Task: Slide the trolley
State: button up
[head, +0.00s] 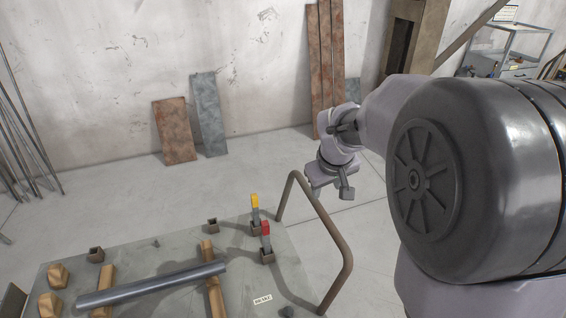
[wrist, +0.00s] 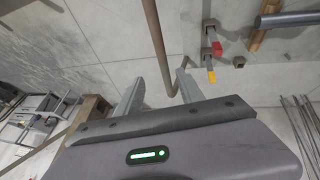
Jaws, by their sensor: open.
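The trolley has a flat grey top (head: 180,255) at the lower left of the head view. Its bent brown tube handle (head: 335,240) rises at the trolley's right end. My gripper (head: 331,193) is open and empty, near the upper part of the handle. In the wrist view the handle (wrist: 155,40) runs down from the top edge, and its lower part appears between my two fingers (wrist: 161,82). The fingers do not visibly close on it. I cannot tell how far the handle is from the fingertips in depth.
A metal pipe (head: 150,285) lies across wooden supports on the trolley. Yellow (head: 255,201) and red (head: 265,228) tipped pieces stand in small holders beside the handle. Rusty plates (head: 175,130) and thin rods (head: 25,130) lean on the wall. The floor behind the trolley is clear.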

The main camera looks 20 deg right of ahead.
aim_at(321, 210)
jog(key=b+x, duration=0.1)
jog(key=x, duration=0.4)
jog(key=b+x, duration=0.2)
jog(key=x, duration=0.3)
jog(key=b+x, duration=0.1)
jog(key=x, duration=0.4)
jog(key=shift+s+a+f+b, duration=0.15)
jog(key=shift+s+f+b, duration=0.05)
jog(key=shift+f+b, duration=0.15)
grip_shut()
dwell(0.3)
